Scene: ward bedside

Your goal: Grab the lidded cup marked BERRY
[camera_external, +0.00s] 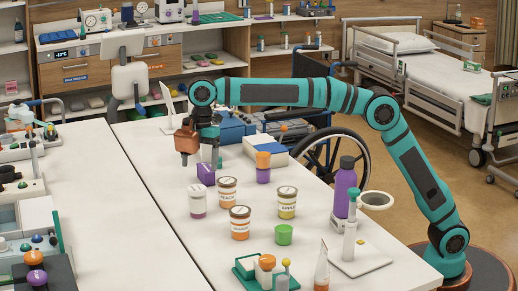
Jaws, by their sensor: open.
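The back-left cup (227,192) has a label that looks like PEACH. The right cup (287,203) looks marked APPLE. The front cup (240,223) has a label too small to read surely; I cannot confirm BERRY on any cup. My gripper (202,158) is open and empty, pointing down above the table. It is behind and to the left of the cups, apart from them.
A white-and-purple jar (197,201), an orange-capped purple bottle (263,168), a green cup (284,235) and a tall purple bottle (345,187) stand around the cups.

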